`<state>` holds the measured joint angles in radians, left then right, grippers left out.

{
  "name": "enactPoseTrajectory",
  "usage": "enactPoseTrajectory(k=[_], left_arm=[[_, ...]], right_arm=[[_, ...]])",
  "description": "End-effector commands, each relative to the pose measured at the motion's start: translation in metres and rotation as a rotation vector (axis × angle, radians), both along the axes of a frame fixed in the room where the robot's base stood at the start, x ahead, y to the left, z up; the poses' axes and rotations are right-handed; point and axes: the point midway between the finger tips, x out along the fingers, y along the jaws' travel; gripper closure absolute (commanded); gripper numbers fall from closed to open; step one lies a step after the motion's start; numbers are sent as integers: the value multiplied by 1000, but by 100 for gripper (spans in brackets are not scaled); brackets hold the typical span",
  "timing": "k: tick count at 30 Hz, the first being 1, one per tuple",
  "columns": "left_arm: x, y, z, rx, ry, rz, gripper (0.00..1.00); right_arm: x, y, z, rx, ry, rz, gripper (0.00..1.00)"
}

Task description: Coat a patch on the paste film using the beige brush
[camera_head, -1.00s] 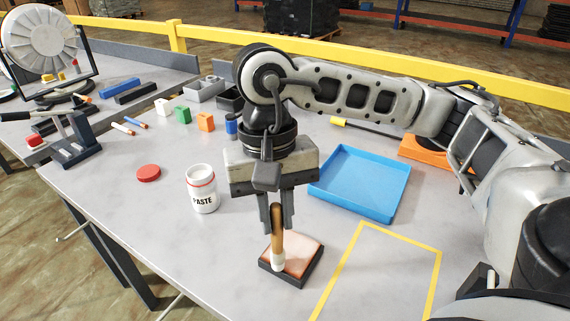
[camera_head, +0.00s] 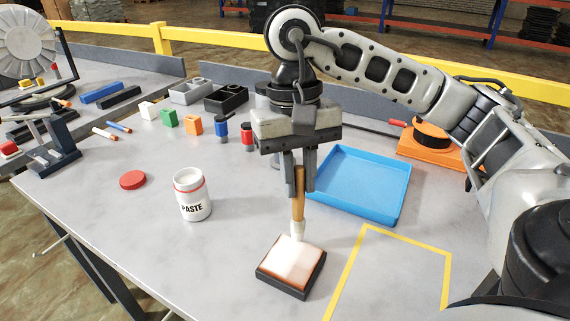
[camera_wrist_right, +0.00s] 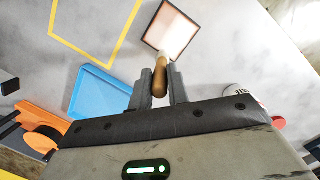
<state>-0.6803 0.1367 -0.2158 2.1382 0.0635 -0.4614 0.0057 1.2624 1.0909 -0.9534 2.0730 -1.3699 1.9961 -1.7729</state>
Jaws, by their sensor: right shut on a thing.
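My right gripper (camera_head: 300,180) is shut on the beige brush (camera_head: 298,205) and points down; the wrist view also shows my right gripper (camera_wrist_right: 161,90) around the brush handle (camera_wrist_right: 160,84). The brush hangs nearly upright, with its pale bristle end at the far edge of the paste film (camera_head: 291,263). I cannot tell whether the bristles touch. The film is a pinkish square with a whiter middle, set in a black tray; it shows in the wrist view too (camera_wrist_right: 172,30). The open white paste jar (camera_head: 193,197) stands to the left. My left gripper is out of view.
The jar's red lid (camera_head: 132,180) lies left of the jar. A blue tray (camera_head: 372,210) sits behind and right of the film, with a yellow taped outline (camera_head: 446,270) in front.

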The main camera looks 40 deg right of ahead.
Motion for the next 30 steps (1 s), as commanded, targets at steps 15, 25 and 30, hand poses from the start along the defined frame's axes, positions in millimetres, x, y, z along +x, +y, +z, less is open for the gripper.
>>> enactPoseTrajectory(k=[15, 25, 30], left_arm=[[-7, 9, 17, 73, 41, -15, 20], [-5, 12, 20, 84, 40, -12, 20], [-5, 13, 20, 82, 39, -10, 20]], right_arm=[[-2, -3, 61, 1, -6, -10, 100], [-3, -4, 75, 2, -6, -13, 100], [-3, -4, 74, 2, -6, -13, 100]])
